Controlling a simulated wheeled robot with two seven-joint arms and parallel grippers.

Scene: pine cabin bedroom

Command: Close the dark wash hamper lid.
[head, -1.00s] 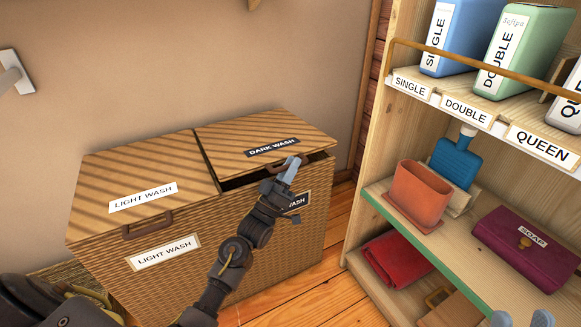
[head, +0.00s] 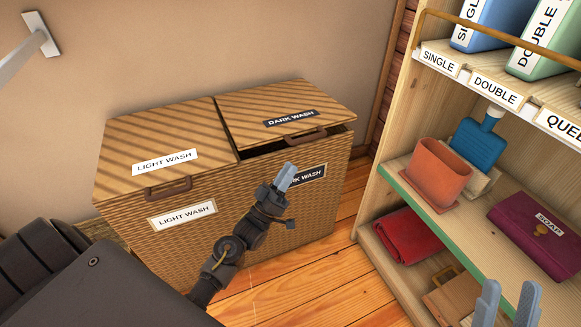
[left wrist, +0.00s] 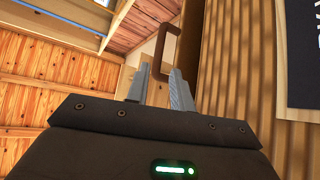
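The dark wash lid (head: 260,115), wicker with a black label, is slightly raised. A dark gap shows under its front edge. Its brown handle (head: 305,138) is on the front; in the left wrist view the handle (left wrist: 168,48) shows beyond my fingertips. The hamper's front carries a second dark wash label (head: 308,174), partly hidden by my left gripper. My left gripper (head: 286,176) is just in front of and below the handle, apart from it; its fingers (left wrist: 160,88) stand slightly apart and empty. My right gripper (head: 506,302) is at the bottom right, open and empty.
The light wash lid (head: 150,128) beside it lies flat. Bare wood floor (head: 310,285) lies between.

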